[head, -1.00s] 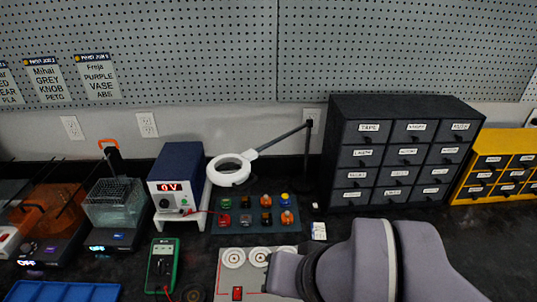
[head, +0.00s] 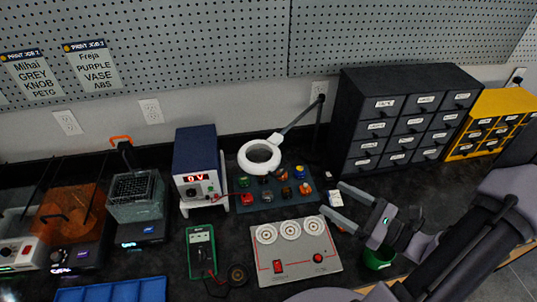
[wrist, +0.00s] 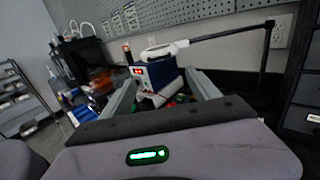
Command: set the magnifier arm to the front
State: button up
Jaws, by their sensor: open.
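The magnifier has a white ring head (head: 243,165) on a thin grey arm (head: 297,121), which runs to a dark upright post (head: 318,122) near the wall. The ring hangs over the back left of a dark mat of small coloured parts. In the wrist view the ring (wrist: 165,50) and its arm (wrist: 232,34) show beyond my fingers, with the post (wrist: 267,50) at right. My gripper (head: 331,198) is open and empty, to the right of and nearer than the ring, its fingers pointing left. It also shows in the wrist view (wrist: 158,85), apart from the magnifier.
A power supply (head: 196,165) reading 0 V stands left of the ring. The parts mat (head: 250,207) lies below it. A grey panel with three dials (head: 295,262) and a green multimeter (head: 201,250) are in front. A dark drawer cabinet (head: 355,85) stands right of the post.

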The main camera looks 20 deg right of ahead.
aim_at(286, 170)
jog(key=b+x, duration=0.1)
jog(key=x, duration=1.5)
jog(key=shift+w+a, duration=0.2)
jog(key=shift+w, duration=0.15)
grip_shut()
jog(key=shift+s+d, duration=0.1)
